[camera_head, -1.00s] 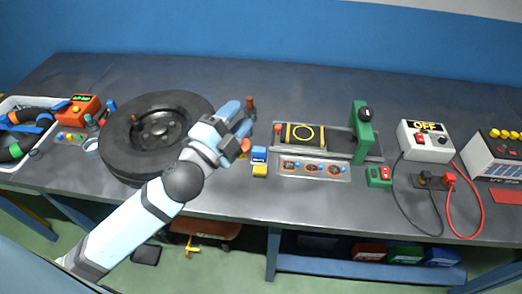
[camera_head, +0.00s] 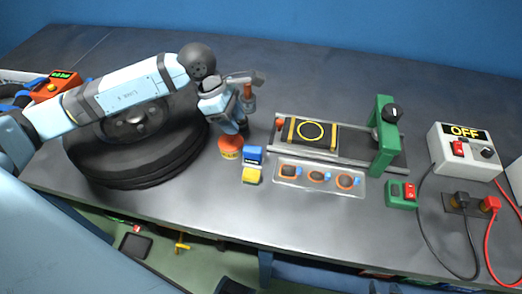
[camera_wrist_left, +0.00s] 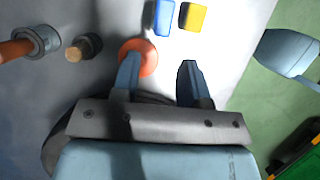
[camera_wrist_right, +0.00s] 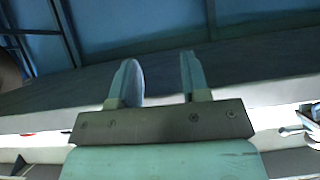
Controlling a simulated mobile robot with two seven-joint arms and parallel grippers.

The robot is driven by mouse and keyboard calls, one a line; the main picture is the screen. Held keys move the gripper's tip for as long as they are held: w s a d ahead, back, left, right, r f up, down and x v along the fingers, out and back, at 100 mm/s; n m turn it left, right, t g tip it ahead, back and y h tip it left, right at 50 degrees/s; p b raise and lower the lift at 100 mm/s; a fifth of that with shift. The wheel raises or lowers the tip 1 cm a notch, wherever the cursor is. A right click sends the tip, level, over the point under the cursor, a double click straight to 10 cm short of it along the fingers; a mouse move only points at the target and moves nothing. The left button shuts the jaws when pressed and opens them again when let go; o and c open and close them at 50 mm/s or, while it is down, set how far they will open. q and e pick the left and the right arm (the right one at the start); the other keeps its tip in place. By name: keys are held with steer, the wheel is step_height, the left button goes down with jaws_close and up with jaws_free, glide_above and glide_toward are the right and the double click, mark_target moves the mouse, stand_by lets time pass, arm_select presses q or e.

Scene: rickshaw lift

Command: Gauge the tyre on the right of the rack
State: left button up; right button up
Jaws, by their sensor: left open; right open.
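A black tyre (camera_head: 130,165) lies flat on the grey bench at the left, partly hidden behind my left arm. No separate rack is clear to me. An orange device with a green display (camera_head: 58,86) stands beyond the tyre. My left gripper (camera_head: 242,130) is open and empty, pointing down just right of the tyre. In the left wrist view, an orange-topped round pot (camera_wrist_left: 143,57) shows just past one finger; it stands by the tyre in the head view (camera_head: 230,146). My right gripper (camera_wrist_right: 160,80) shows only in its wrist view, open and empty, facing the bench's underside.
A blue block (camera_head: 252,155) and a yellow block (camera_head: 251,176) stand beside the pot. A brown-and-grey peg (camera_head: 248,100) is close behind my left gripper. Further right are a tray of round patches (camera_head: 320,190), a green clamp (camera_head: 386,140) and an OFF box (camera_head: 465,150).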

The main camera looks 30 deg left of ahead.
mark_target(248, 147)
arm_select(q)
steer(key=x, duration=0.7)
steer(key=shift+s+d+p, duration=0.2)
steer(key=shift+s+p, duration=0.15)
steer(key=shift+d+f, duration=0.15)
steer(key=shift+f, duration=0.3)
steer(key=x, duration=0.4)
steer(key=shift+w+f+p, duration=0.2)
steer(key=shift+f+p, duration=0.05)
steer(key=shift+p, duration=0.15)
steer(key=shift+d+f, duration=0.1)
steer(key=shift+f, duration=0.2)
arm_select(e)
steer(key=shift+s+r, duration=0.25)
steer(key=shift+s, duration=1)
arm_select(q)
steer(key=shift+c, duration=0.4)
jaws_close()
